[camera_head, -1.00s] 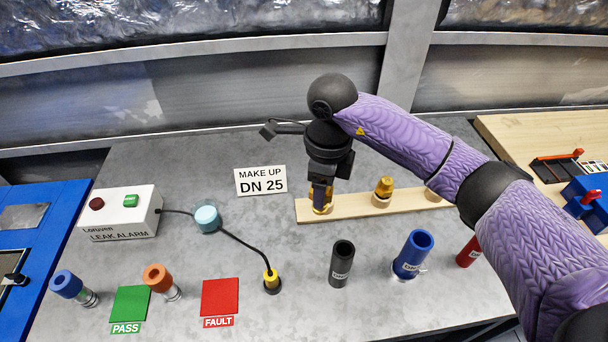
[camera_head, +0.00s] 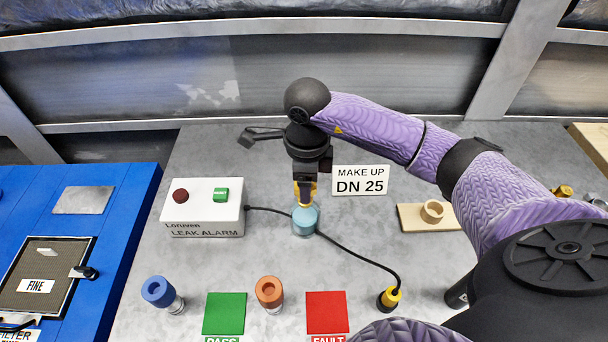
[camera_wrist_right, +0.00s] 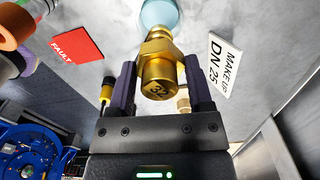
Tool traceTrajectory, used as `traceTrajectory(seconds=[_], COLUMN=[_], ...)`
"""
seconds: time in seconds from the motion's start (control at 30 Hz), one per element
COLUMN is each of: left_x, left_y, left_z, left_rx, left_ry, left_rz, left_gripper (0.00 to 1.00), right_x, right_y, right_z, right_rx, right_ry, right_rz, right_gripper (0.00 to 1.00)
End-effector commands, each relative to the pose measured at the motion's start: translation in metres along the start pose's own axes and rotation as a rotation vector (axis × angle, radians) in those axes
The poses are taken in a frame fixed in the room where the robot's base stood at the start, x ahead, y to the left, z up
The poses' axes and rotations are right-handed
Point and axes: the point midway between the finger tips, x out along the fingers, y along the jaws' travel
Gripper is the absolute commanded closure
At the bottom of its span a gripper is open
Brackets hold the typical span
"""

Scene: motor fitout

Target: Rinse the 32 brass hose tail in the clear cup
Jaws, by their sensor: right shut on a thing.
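The brass hose tail (camera_wrist_right: 158,70) is marked 32 on its near end in the right wrist view. My right gripper (camera_head: 305,188) is shut on it, with one finger on each side. The clear cup (camera_head: 304,222) with light blue contents stands on the bench directly below my right gripper. The cup also shows in the right wrist view (camera_wrist_right: 159,12), beyond the far end of the hose tail. The tail's lower end is at the cup's mouth; I cannot tell how far inside it is. My left gripper is out of view.
The leak alarm box (camera_head: 203,207) stands left of the cup, and its black cable runs close past the cup. The DN 25 sign (camera_head: 360,181) stands to the right. A wooden rack (camera_head: 410,218) shows an empty holder (camera_head: 432,211). Green (camera_head: 224,313) and red (camera_head: 327,311) pads lie in front.

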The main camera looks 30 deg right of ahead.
Motion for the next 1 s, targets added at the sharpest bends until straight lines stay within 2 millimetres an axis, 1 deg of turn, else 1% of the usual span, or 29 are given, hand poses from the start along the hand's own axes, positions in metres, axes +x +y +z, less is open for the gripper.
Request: traceTrajectory(seconds=[0.03,0.1,0.37,0.53,0.7,1.0], left_x=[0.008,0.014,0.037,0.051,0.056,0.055], left_y=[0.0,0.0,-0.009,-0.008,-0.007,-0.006], left_z=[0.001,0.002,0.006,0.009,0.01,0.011], left_rx=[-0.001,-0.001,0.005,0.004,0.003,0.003], left_ry=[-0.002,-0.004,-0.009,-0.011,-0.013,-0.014], left_rz=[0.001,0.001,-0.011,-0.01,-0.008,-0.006], left_gripper=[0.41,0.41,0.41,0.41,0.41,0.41], right_x=[0.01,0.018,0.048,0.066,0.072,0.071], right_y=[0.0,0.0,0.0,0.0,0.0,0.0], right_z=[0.0,0.0,0.0,0.0,0.0,0.0], right_rx=[0.0,0.0,0.0,0.001,0.001,0.001], right_ry=[0.0,0.001,0.001,0.001,-0.001,-0.001], right_rz=[0.002,0.003,0.002,0.001,0.0,0.0], right_gripper=[1.0,1.0,1.0,1.0,1.0,1.0])
